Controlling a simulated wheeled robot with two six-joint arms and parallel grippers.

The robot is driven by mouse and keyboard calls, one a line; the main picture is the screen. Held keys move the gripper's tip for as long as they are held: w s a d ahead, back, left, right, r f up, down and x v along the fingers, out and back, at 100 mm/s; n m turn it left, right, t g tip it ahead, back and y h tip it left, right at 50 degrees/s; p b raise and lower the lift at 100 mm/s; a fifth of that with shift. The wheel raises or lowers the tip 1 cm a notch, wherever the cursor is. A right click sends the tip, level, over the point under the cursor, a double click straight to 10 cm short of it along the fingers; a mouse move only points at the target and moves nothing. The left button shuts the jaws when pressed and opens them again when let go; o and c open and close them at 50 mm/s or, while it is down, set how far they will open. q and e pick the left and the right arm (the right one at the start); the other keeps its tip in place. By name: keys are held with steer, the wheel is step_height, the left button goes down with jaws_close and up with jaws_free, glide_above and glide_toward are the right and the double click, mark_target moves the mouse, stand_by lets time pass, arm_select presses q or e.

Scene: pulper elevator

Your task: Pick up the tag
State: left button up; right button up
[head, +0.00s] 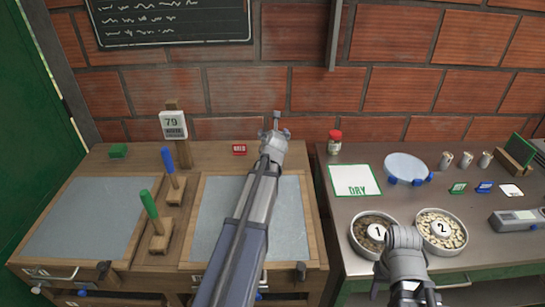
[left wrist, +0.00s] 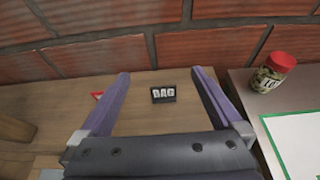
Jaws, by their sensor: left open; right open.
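A small black tag with white lettering that looks like "BAG" (left wrist: 164,94) stands on the wooden table in the left wrist view. It is centred between the two fingers of my left gripper (left wrist: 163,74), which is open and empty, with the tag beyond it. A red tag (head: 239,149) stands on the table's back part; in the left wrist view its edge (left wrist: 97,96) shows beside the left finger. In the head view my left gripper (head: 276,125) is at the table's back right, and the black tag cannot be made out. My right gripper (head: 410,290) is open, low over the right table.
A red-lidded jar (head: 334,141) stands right of the left gripper. A 79 sign (head: 173,125), green and blue-handled tools, and a green block (head: 118,151) are to the left. Bowls (head: 374,231) are near my right gripper. The brick wall (head: 240,100) is close behind.

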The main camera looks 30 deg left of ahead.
arm_select(q)
steer(key=f+b, duration=0.2)
steer(key=f, duration=0.1)
steer(key=f+b, duration=0.6)
steer(key=shift+w+a+f, duration=0.2)
steer(key=shift+w+f, duration=0.1)
steer(key=shift+w, duration=0.05)
steer(key=shift+b+x, duration=1.5)
steer(key=shift+x, duration=2.5)
steer(key=shift+s, duration=0.15)
steer(key=shift+c, duration=0.6)
steer(key=c, duration=1.1)
arm_select(e)
step_height(320, 180, down, 12)
steer(key=shift+w+a+f, duration=0.2)
steer(key=shift+w+f, duration=0.05)
steer(key=shift+w, duration=0.1)
arm_select(q)
steer(key=shift+r, duration=0.1)
arm_select(e)
steer(key=shift+r, duration=0.1)
arm_select(q)
step_height(320, 180, up, 10)
steer(key=p, duration=1)
arm_select(e)
step_height(320, 180, up, 10)
